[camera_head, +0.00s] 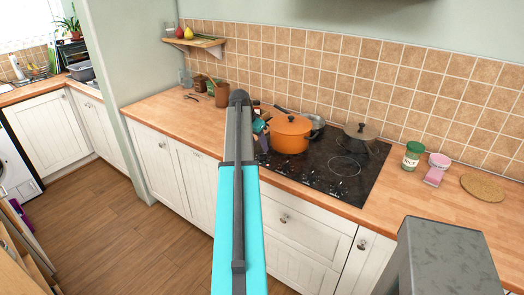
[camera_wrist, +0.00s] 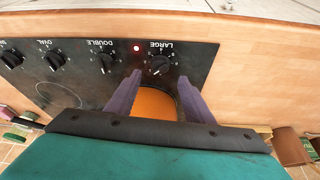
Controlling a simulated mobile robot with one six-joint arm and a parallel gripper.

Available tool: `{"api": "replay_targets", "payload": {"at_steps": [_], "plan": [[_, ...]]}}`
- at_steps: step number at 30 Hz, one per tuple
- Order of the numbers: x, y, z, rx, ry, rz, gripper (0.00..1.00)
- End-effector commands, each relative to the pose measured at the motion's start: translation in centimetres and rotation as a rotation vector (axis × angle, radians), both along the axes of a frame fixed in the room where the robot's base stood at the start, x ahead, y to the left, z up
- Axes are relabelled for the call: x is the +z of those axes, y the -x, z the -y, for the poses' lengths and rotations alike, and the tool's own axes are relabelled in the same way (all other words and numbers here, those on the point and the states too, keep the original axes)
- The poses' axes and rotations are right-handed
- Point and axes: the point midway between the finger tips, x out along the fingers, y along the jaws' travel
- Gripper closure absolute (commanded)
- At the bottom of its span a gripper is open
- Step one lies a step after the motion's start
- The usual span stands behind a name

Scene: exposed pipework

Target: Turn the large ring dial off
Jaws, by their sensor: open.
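The large ring dial (camera_wrist: 158,65) is a black knob with a pale mark, beside the upside-down word LARGE in the wrist view. A red light (camera_wrist: 136,48) glows next to it. My gripper (camera_wrist: 160,76) is open, its two purple fingers on either side of the dial's near side in the picture. Nothing is between them but the view of the hob and orange pot. I cannot tell whether the fingers touch the dial. In the head view my arm hides most of the gripper; a teal part (camera_head: 259,126) shows beside the hob (camera_head: 345,195).
Other knobs, DOUBLE (camera_wrist: 107,62) and OVAL (camera_wrist: 53,60), sit along the same panel. An orange pot (camera_head: 289,138) and a lidded grey pot (camera_head: 361,136) stand on the hob. A green jar (camera_head: 412,155) and pink tub (camera_head: 437,170) stand right of it. Wooden worktop (camera_head: 164,110) lies left.

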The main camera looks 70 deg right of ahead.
Motion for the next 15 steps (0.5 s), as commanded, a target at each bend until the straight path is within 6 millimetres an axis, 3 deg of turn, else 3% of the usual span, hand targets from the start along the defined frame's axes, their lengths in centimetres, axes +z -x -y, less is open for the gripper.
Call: {"api": "replay_targets", "payload": {"at_steps": [15], "plan": [[-4.9, 0.8, 2.0, 0.0, -0.001, -0.001, 0.52]]}}
